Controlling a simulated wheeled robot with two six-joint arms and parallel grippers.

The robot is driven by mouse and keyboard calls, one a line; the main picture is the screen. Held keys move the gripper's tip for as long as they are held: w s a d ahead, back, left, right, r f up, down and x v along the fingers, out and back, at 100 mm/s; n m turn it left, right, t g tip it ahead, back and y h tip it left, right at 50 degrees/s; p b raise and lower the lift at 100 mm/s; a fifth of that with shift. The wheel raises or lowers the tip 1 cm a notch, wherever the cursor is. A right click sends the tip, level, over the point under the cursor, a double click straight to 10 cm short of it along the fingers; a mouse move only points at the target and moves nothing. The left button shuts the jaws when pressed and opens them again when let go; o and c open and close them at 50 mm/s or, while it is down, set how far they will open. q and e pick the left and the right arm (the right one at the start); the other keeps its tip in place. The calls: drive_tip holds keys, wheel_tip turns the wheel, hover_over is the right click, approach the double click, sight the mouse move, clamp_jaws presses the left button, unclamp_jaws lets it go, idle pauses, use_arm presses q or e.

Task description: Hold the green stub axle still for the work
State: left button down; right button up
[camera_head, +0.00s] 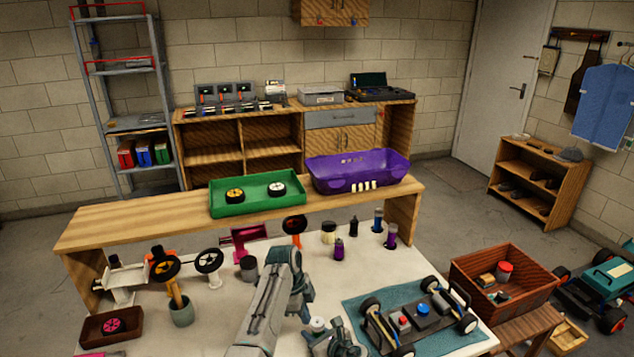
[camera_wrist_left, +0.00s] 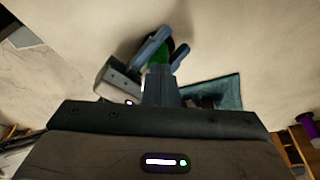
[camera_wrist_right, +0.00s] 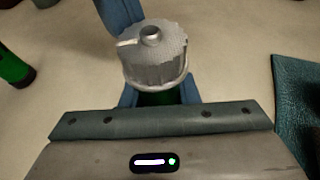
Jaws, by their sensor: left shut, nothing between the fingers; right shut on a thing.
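The green stub axle shows as a green part (camera_wrist_right: 160,98) between the blue fingers of my right gripper (camera_wrist_right: 162,92), which is shut on it. A grey ribbed cap (camera_wrist_right: 152,52) with a round hollow stud sits above the green part. The cap also shows in the head view (camera_head: 318,323). In the left wrist view, green (camera_wrist_left: 160,52) shows between blue fingers just beyond my left gripper (camera_wrist_left: 160,70). My left gripper is shut and empty, close to the axle; I cannot tell whether it touches. The axle's lower part is hidden.
A car chassis (camera_head: 415,312) stands on a teal mat (camera_head: 357,307) to the right. A wooden crate (camera_head: 480,282) is beyond it. A green tray (camera_head: 228,208) and purple bin (camera_head: 330,178) stand on the back shelf. A separate green cylinder (camera_wrist_right: 14,70) lies nearby.

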use_arm(q)
drive_tip(key=shift+w+d, duration=0.3)
use_arm(e)
drive_tip(key=shift+a, duration=0.1)
use_arm(q)
drive_tip(key=shift+a, duration=0.1)
wheel_tip(320, 180, up, 6)
drive_tip(key=shift+w+a, duration=0.15)
drive_tip(key=shift+a, duration=0.2)
idle(0.4)
use_arm(e)
drive_tip(key=o, duration=1.1)
drive_tip(key=shift+s+d, duration=0.1)
drive_tip(key=shift+d, duration=0.1)
